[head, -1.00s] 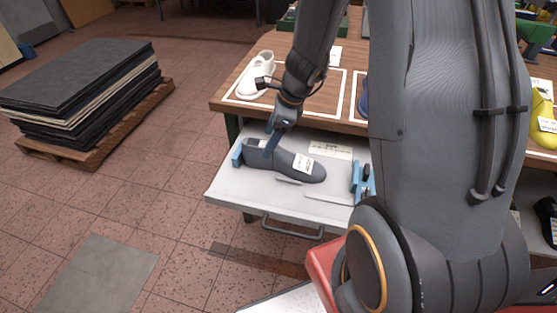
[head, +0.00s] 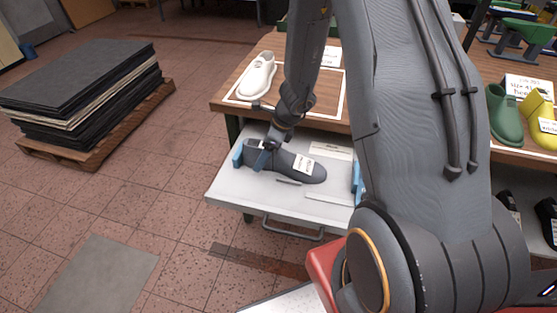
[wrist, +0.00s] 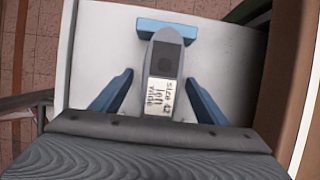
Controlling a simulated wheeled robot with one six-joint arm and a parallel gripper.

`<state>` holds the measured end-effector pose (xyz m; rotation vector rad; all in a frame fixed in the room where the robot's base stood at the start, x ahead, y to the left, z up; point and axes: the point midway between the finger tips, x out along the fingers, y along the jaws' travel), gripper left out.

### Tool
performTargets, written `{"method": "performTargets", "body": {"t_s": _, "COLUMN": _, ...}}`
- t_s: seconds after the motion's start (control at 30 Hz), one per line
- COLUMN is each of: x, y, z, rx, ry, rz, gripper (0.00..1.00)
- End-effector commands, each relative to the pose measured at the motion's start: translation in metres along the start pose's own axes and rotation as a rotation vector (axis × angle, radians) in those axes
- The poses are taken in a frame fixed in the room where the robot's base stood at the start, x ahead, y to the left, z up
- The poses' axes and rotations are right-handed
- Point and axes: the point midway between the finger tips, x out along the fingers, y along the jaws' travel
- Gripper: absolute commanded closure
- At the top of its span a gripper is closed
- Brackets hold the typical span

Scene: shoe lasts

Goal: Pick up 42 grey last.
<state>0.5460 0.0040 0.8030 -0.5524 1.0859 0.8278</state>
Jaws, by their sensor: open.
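The grey last (head: 303,168) lies on its side-to-side length in an open drawer, toe to the right, with a white label on it. In the wrist view the last (wrist: 167,62) shows its heel end and a label reading size 42, left, wide. My gripper (head: 262,158) is over the heel part of the last. In the wrist view my gripper (wrist: 160,92) is open, with one blue finger on each side of the last and a gap on both sides. The toe end is hidden by my gripper in the wrist view.
The pale drawer (head: 230,190) has a blue block (head: 238,154) at the heel end, also in the wrist view (wrist: 168,28). The wooden table (head: 232,92) stands behind, bearing a white last (head: 257,76). Green (head: 503,116) and yellow (head: 538,108) lasts stand right.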

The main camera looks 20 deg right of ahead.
Motion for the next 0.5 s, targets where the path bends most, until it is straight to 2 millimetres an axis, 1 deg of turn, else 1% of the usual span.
{"method": "performTargets", "body": {"t_s": 0.13, "x": -0.0002, "y": -0.0001, "z": 0.0002, "rx": 0.0, "ry": 0.0, "rz": 0.0, "gripper": 0.32}}
{"method": "performTargets", "body": {"t_s": 0.17, "x": -0.0002, "y": -0.0001, "z": 0.0002, "rx": 0.0, "ry": 0.0, "rz": 0.0, "gripper": 0.34}}
{"method": "performTargets", "body": {"t_s": 0.2, "x": -0.0003, "y": -0.0001, "z": 0.0002, "rx": 0.0, "ry": 0.0, "rz": 0.0, "gripper": 0.41}}
{"method": "performTargets", "body": {"t_s": 0.27, "x": -0.0003, "y": -0.0001, "z": 0.0002, "rx": 0.0, "ry": 0.0, "rz": 0.0, "gripper": 0.51}}
{"method": "performTargets", "body": {"t_s": 0.5, "x": -0.0005, "y": -0.0001, "z": 0.0002, "rx": 0.0, "ry": 0.0, "rz": 0.0, "gripper": 0.91}}
